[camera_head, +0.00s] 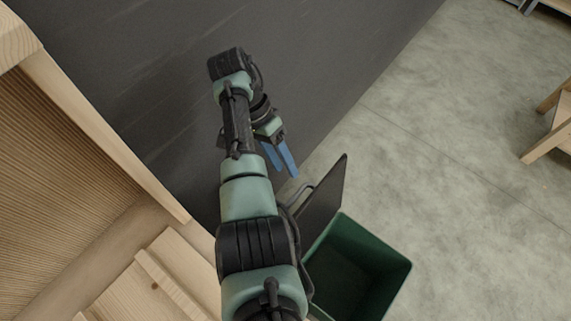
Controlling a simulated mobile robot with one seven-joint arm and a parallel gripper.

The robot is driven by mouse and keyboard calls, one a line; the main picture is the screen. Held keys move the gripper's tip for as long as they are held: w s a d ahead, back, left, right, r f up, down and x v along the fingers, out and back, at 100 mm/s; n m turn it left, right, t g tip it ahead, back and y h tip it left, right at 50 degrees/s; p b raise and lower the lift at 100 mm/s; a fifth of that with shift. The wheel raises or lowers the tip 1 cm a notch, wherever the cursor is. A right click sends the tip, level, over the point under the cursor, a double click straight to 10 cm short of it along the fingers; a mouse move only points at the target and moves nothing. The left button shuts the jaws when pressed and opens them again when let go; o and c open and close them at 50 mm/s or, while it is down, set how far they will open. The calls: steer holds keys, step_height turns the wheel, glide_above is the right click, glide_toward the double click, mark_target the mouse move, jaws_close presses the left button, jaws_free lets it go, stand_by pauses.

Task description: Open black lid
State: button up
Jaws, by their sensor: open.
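The black lid (326,196) stands steeply raised at the back edge of a green bin (390,282), near the bottom right of centre. The bin's mouth is uncovered and its dark green inside shows. My gripper (282,170), with two blue fingers, is open and empty. It is just beyond the lid, up and to the left of it in the picture, and appears apart from it. My arm hides the bin's left side and part of the lid's lower left.
A dark wall or panel (130,60) runs behind my arm. Wooden furniture (120,150) stands close on the left. A wooden chair or stool part (548,140) is at the far right. The grey floor (460,120) between is clear.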

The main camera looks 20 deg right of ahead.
steer(key=shift+w+f, duration=0.1)
steer(key=shift+w, duration=0.05)
steer(key=c, duration=0.4)
steer(key=shift+w+b, duration=0.4)
steer(key=shift+b, duration=0.4)
steer(key=shift+c, duration=1.2)
steer(key=shift+t+y, duration=0.4)
steer(key=shift+t, duration=0.3)
steer(key=w+a+b, duration=0.1)
steer(key=b, duration=0.1)
steer(key=w+b, duration=0.1)
steer(key=b, duration=0.2)
steer(key=w+a+b, duration=0.1)
steer(key=w+b, duration=0.1)
steer(key=shift+a+f, duration=0.35)
jaws_close()
steer(key=s+d+f, duration=0.3)
steer(key=s+f, duration=0.3)
steer(key=f, duration=0.3)
steer(key=shift+f, duration=0.35)
